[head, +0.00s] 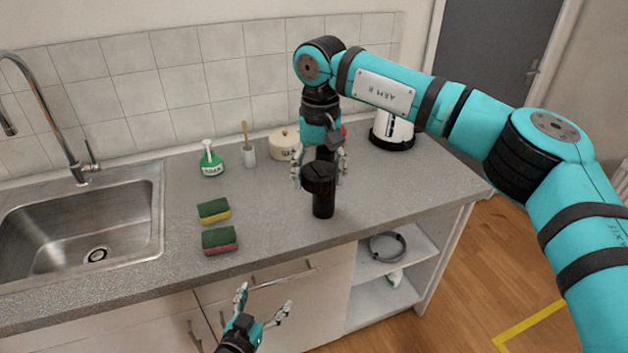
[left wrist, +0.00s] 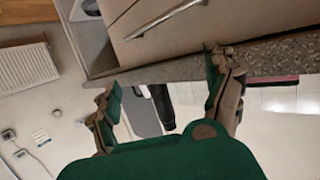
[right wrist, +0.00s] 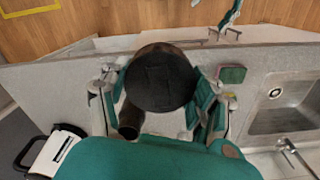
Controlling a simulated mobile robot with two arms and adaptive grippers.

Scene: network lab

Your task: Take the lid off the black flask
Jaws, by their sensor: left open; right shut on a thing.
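The black flask (head: 323,206) stands upright on the grey counter near its front edge. Its wide black lid (head: 318,179) is between the fingers of my right gripper (head: 320,172), which is shut on it from above. In the right wrist view the lid is a large dark disc (right wrist: 160,78), with a dark cylinder (right wrist: 129,120), likely the flask body, showing partly beneath it. I cannot tell whether the lid and the body touch. My left gripper (head: 262,302) is open and empty in front of the counter; its fingers also show in the left wrist view (left wrist: 165,92).
Two sponges (head: 220,241) lie left of the flask, near the sink (head: 75,235). A green soap bottle (head: 212,162), a cup with a brush (head: 249,156), a lidded jar (head: 284,147) and a white kettle (head: 391,130) stand behind. The counter right of the flask is clear.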

